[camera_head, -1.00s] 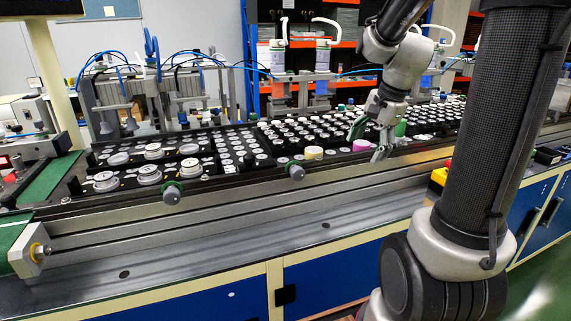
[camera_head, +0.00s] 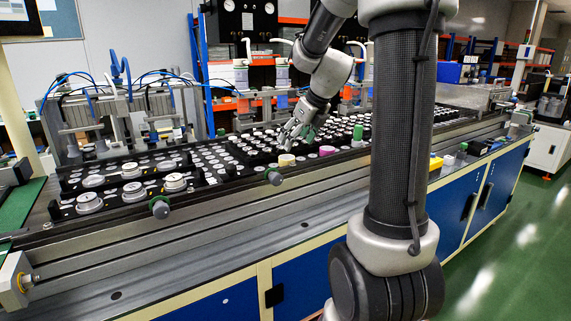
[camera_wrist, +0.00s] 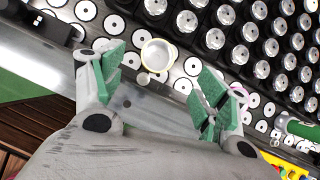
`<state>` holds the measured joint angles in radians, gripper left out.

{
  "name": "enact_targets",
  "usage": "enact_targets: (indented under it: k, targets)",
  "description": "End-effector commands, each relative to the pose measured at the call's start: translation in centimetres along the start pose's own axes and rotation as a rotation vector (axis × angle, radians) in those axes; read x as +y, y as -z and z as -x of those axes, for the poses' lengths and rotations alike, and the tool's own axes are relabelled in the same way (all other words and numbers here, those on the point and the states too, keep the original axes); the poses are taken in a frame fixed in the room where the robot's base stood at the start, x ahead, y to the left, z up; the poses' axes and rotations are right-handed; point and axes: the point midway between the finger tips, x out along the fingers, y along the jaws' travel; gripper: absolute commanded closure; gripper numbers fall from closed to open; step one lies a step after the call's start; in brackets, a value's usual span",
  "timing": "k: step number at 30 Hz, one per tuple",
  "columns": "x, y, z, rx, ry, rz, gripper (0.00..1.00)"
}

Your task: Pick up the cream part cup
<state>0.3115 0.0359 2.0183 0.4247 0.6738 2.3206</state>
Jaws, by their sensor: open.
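The cream part cup (camera_head: 286,160) stands upright near the front edge of the parts line in the head view. In the wrist view the cream cup (camera_wrist: 158,54) shows from above as a round, open-topped cup, just past the fingertips and roughly midway between them. My gripper (camera_head: 297,135) is open and empty, close above and behind the cup in the head view. In the wrist view its green-padded fingers (camera_wrist: 160,82) are spread wide, with nothing between the pads. The cup looks apart from both fingers.
A pink cup (camera_head: 327,151) and a green cup (camera_head: 357,133) stand to the right of the cream one. Trays of small round parts (camera_head: 215,160) fill the line behind. A grey knob (camera_head: 275,178) sticks out in front. A bare metal rail (camera_wrist: 140,105) lies below the fingers.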

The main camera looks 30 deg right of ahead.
Motion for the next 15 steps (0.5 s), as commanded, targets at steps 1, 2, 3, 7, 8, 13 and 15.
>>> enact_targets:
  k: [1, 2, 3, 7, 8, 13, 15]
  targets:
    - [0.1, 0.1, -0.6, 0.003, -0.002, -0.005, 0.26]
    - [0.1, 0.1, -0.9, 0.003, -0.002, -0.005, 0.26]
    - [0.1, 0.1, -1.5, 0.003, -0.002, -0.003, 0.26]
    - [0.2, 0.1, -3.1, 0.004, -0.002, -0.003, 0.26]
    - [0.2, 0.2, -3.5, 0.005, -0.003, -0.003, 0.26]
    - [0.4, 0.1, -6.2, 0.004, -0.002, -0.001, 0.26]
    - [0.4, 0.1, -7.0, 0.003, -0.002, -0.002, 0.26]
